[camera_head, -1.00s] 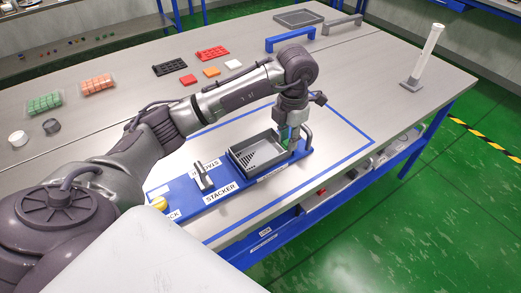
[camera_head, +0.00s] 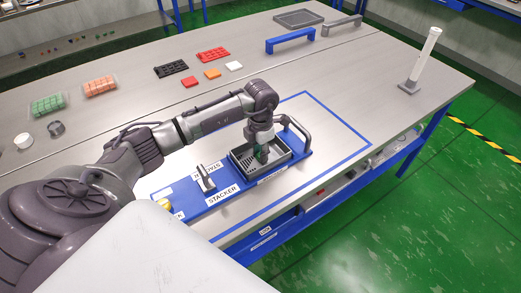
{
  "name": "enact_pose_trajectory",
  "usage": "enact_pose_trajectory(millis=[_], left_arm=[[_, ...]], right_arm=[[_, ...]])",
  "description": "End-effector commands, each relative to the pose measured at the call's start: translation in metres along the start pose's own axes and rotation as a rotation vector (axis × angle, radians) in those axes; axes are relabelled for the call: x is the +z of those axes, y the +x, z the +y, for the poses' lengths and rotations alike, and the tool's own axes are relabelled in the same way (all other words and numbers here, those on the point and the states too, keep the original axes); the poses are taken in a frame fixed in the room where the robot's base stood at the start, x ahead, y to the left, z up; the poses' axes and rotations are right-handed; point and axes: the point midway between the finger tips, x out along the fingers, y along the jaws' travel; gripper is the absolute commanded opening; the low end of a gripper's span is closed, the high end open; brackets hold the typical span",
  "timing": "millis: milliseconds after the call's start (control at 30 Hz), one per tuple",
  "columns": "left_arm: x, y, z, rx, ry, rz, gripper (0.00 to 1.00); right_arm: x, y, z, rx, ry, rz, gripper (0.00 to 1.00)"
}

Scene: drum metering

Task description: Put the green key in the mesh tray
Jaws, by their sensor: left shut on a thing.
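My left gripper (camera_head: 262,153) points straight down into the grey open box (camera_head: 239,163) on the blue stacker base. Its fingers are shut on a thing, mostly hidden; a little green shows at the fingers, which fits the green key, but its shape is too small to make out. A dark mesh tray (camera_head: 299,18) lies at the far edge of the table, well away from the gripper. My right gripper is not in view.
The stacker base (camera_head: 222,194) carries a lever (camera_head: 206,179) and a grey handle (camera_head: 300,130). Blue (camera_head: 291,38) and grey (camera_head: 342,25) handles stand near the mesh tray. A white column (camera_head: 427,55) stands at right.

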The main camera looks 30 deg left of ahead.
Motion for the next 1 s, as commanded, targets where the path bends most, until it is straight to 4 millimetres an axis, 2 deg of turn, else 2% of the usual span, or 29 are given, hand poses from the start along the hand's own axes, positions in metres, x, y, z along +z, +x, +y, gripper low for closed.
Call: enact_pose_trajectory(millis=[200, 233, 367, 633, 767, 867, 1000], left_arm=[[0.0, 0.005, 0.0, 0.0, 0.0, 0.001, 0.13], [0.0, 0.003, 0.0, 0.0, 0.0, 0.0, 0.31], [0.0, 0.003, 0.0, 0.0, 0.0, 0.001, 0.51], [0.0, 0.002, 0.0, 0.0, 0.0, 0.0, 0.51], [0.001, -0.005, 0.001, 0.001, 0.0, -0.002, 0.51], [0.001, -0.019, 0.001, 0.003, 0.001, -0.005, 0.51], [0.001, -0.049, 0.001, 0.003, 0.001, -0.006, 0.51]], right_arm=[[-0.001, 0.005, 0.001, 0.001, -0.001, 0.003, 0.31], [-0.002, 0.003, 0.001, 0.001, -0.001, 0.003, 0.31], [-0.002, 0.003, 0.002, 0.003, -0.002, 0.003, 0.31], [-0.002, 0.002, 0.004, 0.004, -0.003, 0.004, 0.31], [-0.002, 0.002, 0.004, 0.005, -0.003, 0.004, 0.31], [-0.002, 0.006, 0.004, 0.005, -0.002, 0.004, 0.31], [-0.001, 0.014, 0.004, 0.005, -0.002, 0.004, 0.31]])
